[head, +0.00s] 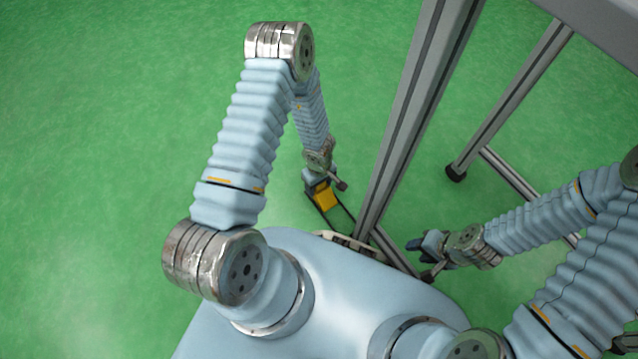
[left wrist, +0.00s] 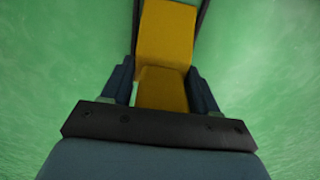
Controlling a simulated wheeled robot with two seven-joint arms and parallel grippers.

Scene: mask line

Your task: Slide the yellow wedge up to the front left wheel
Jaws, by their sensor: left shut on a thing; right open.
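The yellow wedge (head: 326,199) is low down near the green floor, just left of a grey metal post. My left gripper (head: 318,187) is shut on it. In the left wrist view, the wedge (left wrist: 166,35) sits between the two dark fingers of my left gripper (left wrist: 161,88), with its sloped face reaching away from them. Thin black bars run along both sides of the wedge. My right gripper (head: 417,245) is open and empty, to the right of the post. I cannot make out the front left wheel in either view.
The grey metal post (head: 408,118) belongs to a frame and stands close to the wedge's right. Another leg with a black foot (head: 456,173) stands further right. A pale curved part (head: 345,240) shows at the post's base, partly hidden. Green floor (head: 100,120) at left is clear.

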